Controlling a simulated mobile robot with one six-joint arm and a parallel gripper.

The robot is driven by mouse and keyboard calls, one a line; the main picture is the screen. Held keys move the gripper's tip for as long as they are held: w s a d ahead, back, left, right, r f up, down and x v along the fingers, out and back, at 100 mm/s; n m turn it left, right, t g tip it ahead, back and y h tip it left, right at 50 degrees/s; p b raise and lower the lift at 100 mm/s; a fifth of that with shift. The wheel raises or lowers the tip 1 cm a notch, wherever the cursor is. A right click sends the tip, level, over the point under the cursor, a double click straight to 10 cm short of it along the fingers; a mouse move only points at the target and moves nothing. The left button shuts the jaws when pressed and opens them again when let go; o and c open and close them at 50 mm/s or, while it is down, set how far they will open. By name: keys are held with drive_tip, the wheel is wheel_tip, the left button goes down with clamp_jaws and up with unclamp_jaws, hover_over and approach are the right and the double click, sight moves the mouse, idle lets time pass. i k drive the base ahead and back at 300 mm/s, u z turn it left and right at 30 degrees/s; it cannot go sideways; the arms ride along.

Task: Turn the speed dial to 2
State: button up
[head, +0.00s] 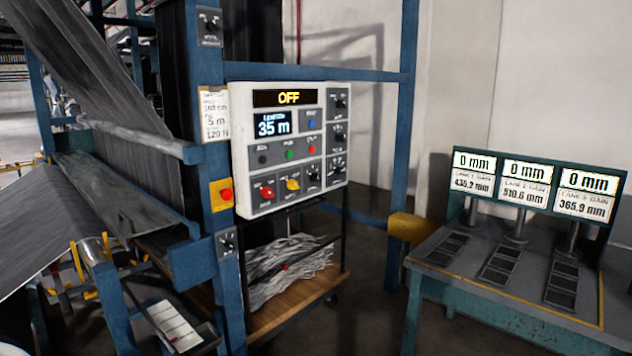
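A white control panel (240,150) is mounted on a blue frame near the middle of the head view. Its top display (289,98) reads OFF, and a smaller display (273,124) reads 35 m. Black dials sit in the panel's right column: an upper dial (340,102), a middle dial (338,136) and a lower dial (337,166). Another black dial (314,179) is in the bottom row beside a yellow knob (293,185) and a red knob (267,193). Dial labels are too small to read, so I cannot tell which is the speed dial or its setting. My gripper is not in view.
Blue posts (399,160) frame the panel. More dials sit on the left post, one high (209,22) and one low (227,242), with a red button on a yellow box (222,195). A bench (480,305) with three displays stands right. Grey fabric (60,205) runs left.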

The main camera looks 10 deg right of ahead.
sight(315, 176)
drive_tip(key=u, duration=0.75)
drive_tip(key=i, duration=1)
drive_tip(key=z, duration=0.05)
